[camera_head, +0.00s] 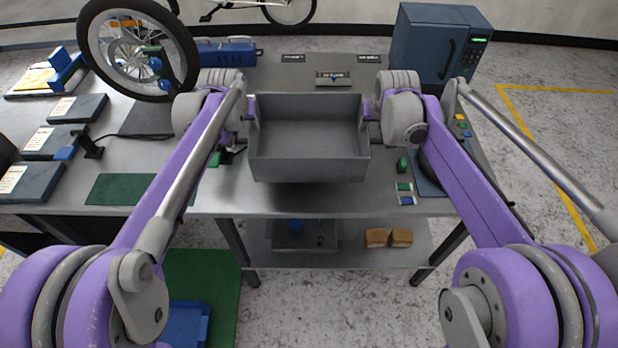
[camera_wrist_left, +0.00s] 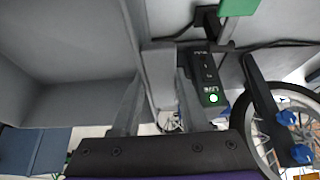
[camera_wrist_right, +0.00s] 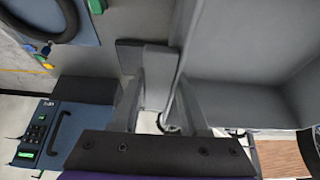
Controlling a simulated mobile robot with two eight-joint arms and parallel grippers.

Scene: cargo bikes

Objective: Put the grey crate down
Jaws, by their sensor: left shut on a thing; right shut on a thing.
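The grey crate (camera_head: 309,170) is an empty open box in the middle of the head view, held level between my two grippers over the grey table (camera_head: 330,202). My left gripper (camera_head: 247,112) is shut on its left wall, and my right gripper (camera_head: 371,110) is shut on its right wall. The left wrist view shows the crate wall (camera_wrist_left: 75,97) between the fingers (camera_wrist_left: 160,90). The right wrist view shows the crate wall (camera_wrist_right: 240,90) between the fingers (camera_wrist_right: 157,88). The crate seems to be a little above the table; its underside is hidden.
A wheel (camera_head: 138,50) stands at the back left and a blue box with a door (camera_head: 437,48) at the back right. A small grey device (camera_head: 333,78) lies behind the crate. Small green parts (camera_head: 403,165) lie to its right. A green mat (camera_head: 125,189) lies to the left.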

